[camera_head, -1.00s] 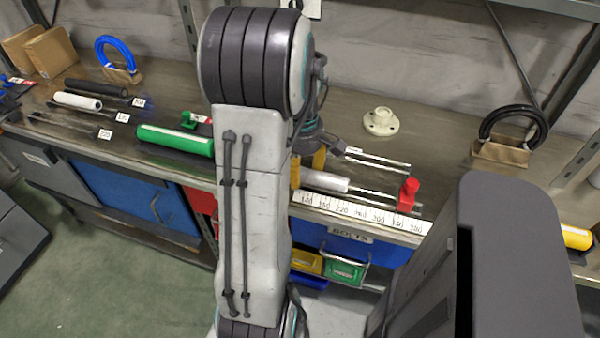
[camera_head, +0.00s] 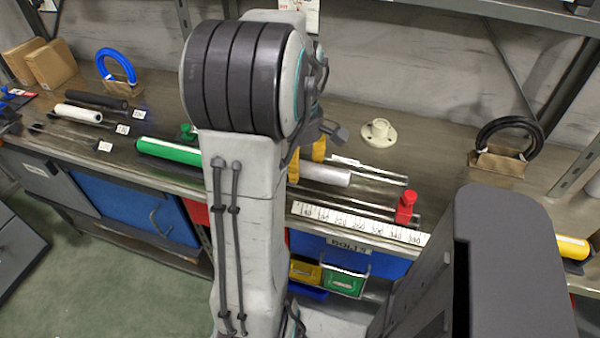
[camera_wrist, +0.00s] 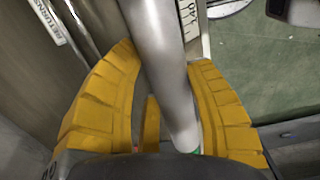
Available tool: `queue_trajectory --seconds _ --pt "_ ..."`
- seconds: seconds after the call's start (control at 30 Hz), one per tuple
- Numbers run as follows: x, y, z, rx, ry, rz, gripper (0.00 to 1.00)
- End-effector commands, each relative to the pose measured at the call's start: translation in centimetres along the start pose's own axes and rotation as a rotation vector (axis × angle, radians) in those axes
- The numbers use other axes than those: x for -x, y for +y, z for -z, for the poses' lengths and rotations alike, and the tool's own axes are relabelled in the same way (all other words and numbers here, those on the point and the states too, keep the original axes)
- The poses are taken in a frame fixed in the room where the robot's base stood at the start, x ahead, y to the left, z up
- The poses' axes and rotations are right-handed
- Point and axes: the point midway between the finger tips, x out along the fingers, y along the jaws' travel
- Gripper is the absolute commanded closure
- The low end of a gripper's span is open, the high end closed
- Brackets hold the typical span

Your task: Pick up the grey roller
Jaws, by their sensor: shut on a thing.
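The grey roller (camera_head: 325,174) is a smooth light-grey cylinder, partly hidden behind my gripper and arm in the head view. My gripper (camera_head: 306,158) has yellow fingers, one on each side of the roller. In the wrist view the roller (camera_wrist: 158,40) runs lengthwise between the fingers of my gripper (camera_wrist: 166,62), which is shut on it. The roller appears a little above the bench, over the thin metal rods. Its left end is hidden in the head view.
A red clamp-like piece (camera_head: 405,207) stands right of the roller, beside a white ruler strip (camera_head: 360,223) along the bench edge. A green roller (camera_head: 168,150) lies left. A cream flange (camera_head: 378,131) and a black ring on a stand (camera_head: 505,140) are behind.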

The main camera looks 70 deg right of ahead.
Motion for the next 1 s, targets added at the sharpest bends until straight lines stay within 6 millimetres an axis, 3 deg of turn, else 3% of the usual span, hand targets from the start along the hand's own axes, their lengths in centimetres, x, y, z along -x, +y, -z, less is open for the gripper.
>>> queue_trajectory --seconds 0.3,0.53,0.73,1.0 --pt "6.3 0.0 0.0 0.000 0.001 -0.006 0.87" --pt "9.7 -0.1 0.0 0.000 0.000 -0.003 0.87" --pt "11.1 -0.1 0.0 0.000 0.000 -0.002 0.87" --pt "10.6 -0.1 0.0 0.002 0.000 -0.001 0.88"
